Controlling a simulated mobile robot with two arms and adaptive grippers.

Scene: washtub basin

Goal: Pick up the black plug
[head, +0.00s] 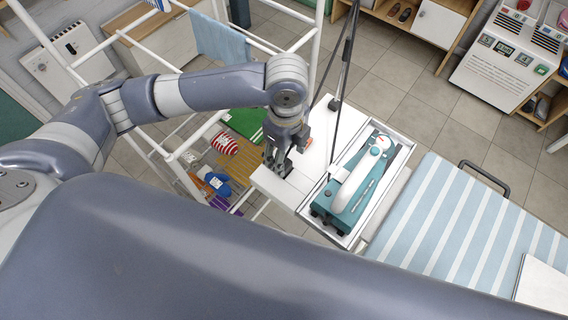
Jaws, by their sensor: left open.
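My left gripper (278,168) points down over the left end of a white tabletop (319,143). It is open, with its dark fingers close above that surface. I cannot clearly make out the black plug. A small dark patch shows at the fingertips, but I cannot tell whether it is the plug or part of the fingers. My right gripper is not in view.
A teal and white iron (361,172) lies in a white-rimmed tray (398,178) right of my left gripper. A dark pole stands behind it. A striped ironing board (455,222) is at the right. A white drying rack (183,152) stands left.

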